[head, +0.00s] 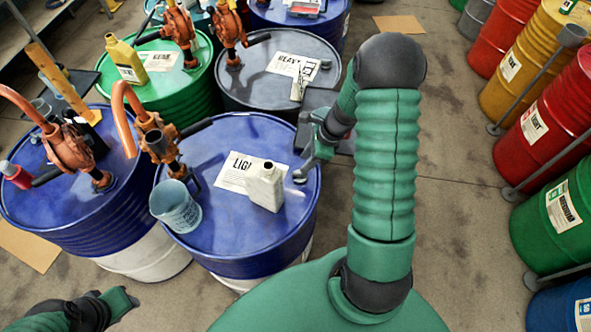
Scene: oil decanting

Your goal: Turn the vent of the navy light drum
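The navy drum (235,228) with the label reading "LIG…" (238,172) stands upright in the middle of the head view. A small round grey fitting, which looks like its vent (300,176), sits on the lid near the right rim. My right gripper (307,150) points down at the right edge of this lid, right above and beside the vent. I cannot tell whether it touches the vent or how far its fingers are apart. My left gripper (118,302) is low at the left, away from the drum; its fingers are not clear.
On the lid stand a cream jug (265,187), a translucent blue cup (176,206) and an orange hand pump (157,140). Another blue drum (75,190) adjoins at left. Green (185,82) and dark (258,87) drums stand behind. Floor is clear at right, before coloured drums.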

